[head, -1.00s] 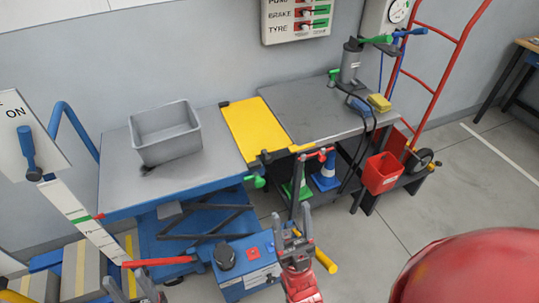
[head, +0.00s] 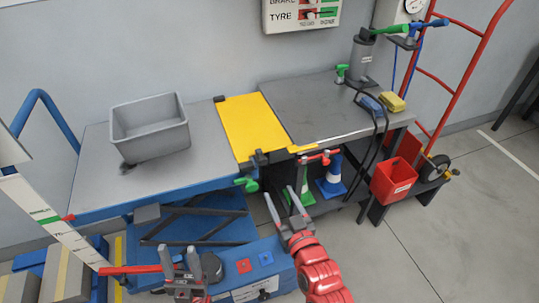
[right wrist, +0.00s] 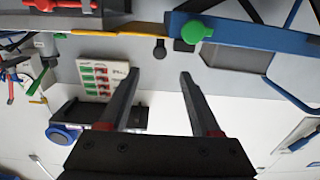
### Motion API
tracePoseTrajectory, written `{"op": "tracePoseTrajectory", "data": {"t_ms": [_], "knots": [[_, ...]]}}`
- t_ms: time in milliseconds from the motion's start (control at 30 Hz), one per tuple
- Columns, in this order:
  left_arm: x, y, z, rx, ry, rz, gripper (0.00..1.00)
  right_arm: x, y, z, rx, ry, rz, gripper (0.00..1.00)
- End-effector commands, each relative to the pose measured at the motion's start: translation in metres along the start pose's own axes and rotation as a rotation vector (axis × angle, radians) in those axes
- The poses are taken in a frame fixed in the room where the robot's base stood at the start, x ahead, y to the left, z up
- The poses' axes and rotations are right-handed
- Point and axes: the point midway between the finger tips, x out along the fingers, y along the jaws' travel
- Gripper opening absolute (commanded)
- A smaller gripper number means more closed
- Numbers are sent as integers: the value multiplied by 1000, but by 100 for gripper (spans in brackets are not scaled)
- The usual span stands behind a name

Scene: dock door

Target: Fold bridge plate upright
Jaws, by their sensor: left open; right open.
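The yellow bridge plate (head: 258,127) lies flat in the head view, spanning from the blue lift table (head: 91,183) to the grey bench (head: 309,103). A green-knobbed lever (head: 246,184) sits below its near left corner, and a red-handled lever (head: 313,160) below its near right side. My right gripper (head: 281,198) is open and empty, below and in front of the plate's near edge, apart from it. In the right wrist view its open fingers (right wrist: 158,76) have nothing between them; the green knob (right wrist: 193,31) shows beyond. My left gripper (head: 180,258) is open, near the lower left.
A grey bin (head: 149,130) stands on the lift table. The bench holds a grey cylinder (head: 361,55), a cable-linked blue device and a yellow sponge (head: 391,102). A red bucket (head: 392,181) hangs at right. A blue control box (head: 252,267) stands near my grippers.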

Motion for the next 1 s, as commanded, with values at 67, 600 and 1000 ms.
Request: {"op": "tracePoseTrajectory", "data": {"t_ms": [67, 600, 1000], "knots": [[1, 0, 0, 0, 0, 0, 50, 9, 0, -3, 1, 4, 0, 64], [7, 0, -1, 0, 0, 0, 50, 115, 1, -4, 0, 6, 2, 64], [9, 0, -2, 0, 0, 0, 50, 166, 1, -2, 1, 4, 2, 64]]}}
